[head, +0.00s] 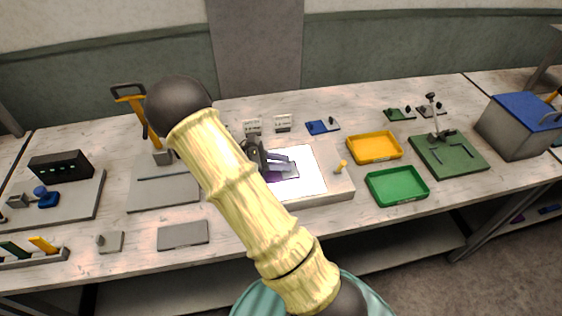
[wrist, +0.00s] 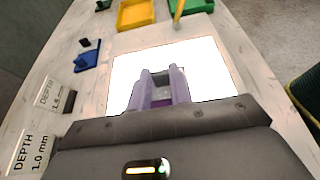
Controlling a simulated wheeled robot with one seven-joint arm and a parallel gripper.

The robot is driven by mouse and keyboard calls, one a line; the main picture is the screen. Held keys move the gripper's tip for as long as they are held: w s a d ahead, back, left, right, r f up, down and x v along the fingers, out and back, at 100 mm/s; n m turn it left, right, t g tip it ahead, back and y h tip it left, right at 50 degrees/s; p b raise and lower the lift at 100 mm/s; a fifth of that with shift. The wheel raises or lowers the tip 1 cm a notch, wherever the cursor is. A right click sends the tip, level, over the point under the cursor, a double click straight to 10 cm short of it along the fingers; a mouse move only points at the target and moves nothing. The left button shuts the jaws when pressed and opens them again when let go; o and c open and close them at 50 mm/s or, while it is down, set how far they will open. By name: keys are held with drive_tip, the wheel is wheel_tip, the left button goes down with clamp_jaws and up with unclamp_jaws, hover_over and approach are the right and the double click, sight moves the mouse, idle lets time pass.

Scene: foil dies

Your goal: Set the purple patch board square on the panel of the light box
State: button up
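The light box (head: 335,192) stands mid-table with its bright white panel (head: 312,183) facing up. The purple patch board (head: 272,177) is at the left part of the panel, partly hidden by my gripper (head: 284,164). A grey patch shows beside its purple part. In the wrist view my gripper (wrist: 159,76) has its two fingers apart over the white panel (wrist: 212,75), with something grey and dark between them. The fingers hide most of the board there. I cannot tell whether they grip it, or whether it touches the panel.
A yellow peg (head: 341,167) stands at the light box's right edge. Yellow (head: 374,147) and green (head: 397,186) trays lie to its right. A blue die (head: 322,127) and small depth signs (head: 283,123) stand behind. A grey plate (head: 183,236) lies front left.

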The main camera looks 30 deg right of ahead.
drive_tip(key=o, duration=0.4)
drive_tip(key=shift+f, duration=0.15)
drive_tip(key=shift+o, duration=0.2)
drive_tip(key=b+v, duration=0.1)
drive_tip(key=v, duration=1.1)
drive_tip(key=shift+b, duration=0.4)
